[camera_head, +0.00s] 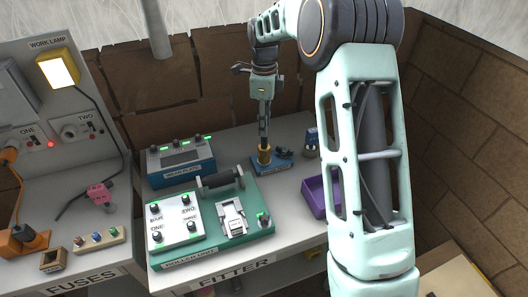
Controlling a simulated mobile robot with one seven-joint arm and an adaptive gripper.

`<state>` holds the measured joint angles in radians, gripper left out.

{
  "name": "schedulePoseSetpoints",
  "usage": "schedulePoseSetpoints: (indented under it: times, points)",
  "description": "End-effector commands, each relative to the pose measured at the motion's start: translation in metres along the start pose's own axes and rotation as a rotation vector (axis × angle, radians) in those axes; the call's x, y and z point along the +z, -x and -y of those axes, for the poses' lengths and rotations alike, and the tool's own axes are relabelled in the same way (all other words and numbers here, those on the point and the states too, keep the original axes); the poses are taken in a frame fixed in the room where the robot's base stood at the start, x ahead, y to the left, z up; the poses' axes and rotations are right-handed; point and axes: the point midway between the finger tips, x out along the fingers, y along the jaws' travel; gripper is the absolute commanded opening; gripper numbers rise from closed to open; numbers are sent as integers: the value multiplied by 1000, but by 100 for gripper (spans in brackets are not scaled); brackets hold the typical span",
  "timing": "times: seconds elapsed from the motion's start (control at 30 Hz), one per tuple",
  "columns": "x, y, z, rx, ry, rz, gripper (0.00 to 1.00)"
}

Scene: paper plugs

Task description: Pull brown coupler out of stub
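A small brown-orange coupler (264,156) stands upright on a low blue base (268,168) on the bench, right of the green unit. The stub under it cannot be made out separately. My gripper (263,143) points straight down with its fingertips at the top of the coupler. The fingers look narrow and close together. Whether they grip the coupler or only meet its top is too small to tell.
A blue box (180,166) and a green roller unit (255,222) with a dark roller stand left of the coupler. A purple tray (313,196) and a dark blue item with a brass-coloured base (312,150) are to the right.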

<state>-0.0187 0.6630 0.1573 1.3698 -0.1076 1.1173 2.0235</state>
Motion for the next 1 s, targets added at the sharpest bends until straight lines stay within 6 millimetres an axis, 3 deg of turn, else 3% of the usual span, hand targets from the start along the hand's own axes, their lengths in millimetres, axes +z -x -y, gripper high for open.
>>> schedulePoseSetpoints:
  times: [0.27, 1.0]
  points:
    - [0, -4, 0, 0, 0, 0, 30]
    - [0, -39, 0, 0, 1, 0, 30]
